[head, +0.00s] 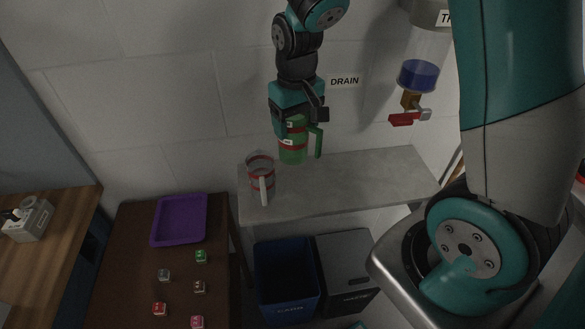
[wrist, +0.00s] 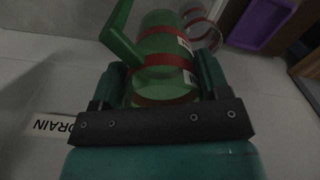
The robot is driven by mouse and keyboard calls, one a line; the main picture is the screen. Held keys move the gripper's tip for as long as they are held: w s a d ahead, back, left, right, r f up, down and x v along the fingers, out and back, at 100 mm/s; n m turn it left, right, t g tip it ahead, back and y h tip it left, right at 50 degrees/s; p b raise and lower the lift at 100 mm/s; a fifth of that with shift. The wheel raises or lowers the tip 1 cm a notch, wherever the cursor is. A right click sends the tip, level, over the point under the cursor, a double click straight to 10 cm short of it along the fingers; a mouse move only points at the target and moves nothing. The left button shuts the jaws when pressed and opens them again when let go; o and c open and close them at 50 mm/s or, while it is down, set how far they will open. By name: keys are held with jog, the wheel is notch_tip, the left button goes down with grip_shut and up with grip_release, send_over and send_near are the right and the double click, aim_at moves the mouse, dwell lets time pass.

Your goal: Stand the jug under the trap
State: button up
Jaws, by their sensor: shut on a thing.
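A green jug (head: 293,150) with red bands and a green handle is in my gripper (head: 292,128). It is close above or on the grey shelf (head: 370,180); I cannot tell if it touches. In the wrist view the green jug (wrist: 160,60) sits between the two fingers of my gripper (wrist: 160,85). A second jug, clear with red bands and a pale handle (head: 260,178), stands on the shelf's left end. The trap (head: 417,78) hangs on the wall at upper right, with blue liquid in a clear vessel and a red-handled valve (head: 405,118) below it.
A DRAIN label (head: 344,81) is on the wall right of my gripper. The shelf is bare to the right of the jugs. Below it stand a blue bin (head: 285,275) and a grey bin (head: 345,262). A brown table with a purple tray (head: 180,219) and several small blocks is at left.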

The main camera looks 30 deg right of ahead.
notch_tip(320, 180, down, 14)
jog(key=p, duration=0.2)
jog(key=shift+f, duration=0.1)
jog(key=shift+f, duration=0.15)
jog(key=o, duration=0.9)
jog(key=shift+o, duration=0.2)
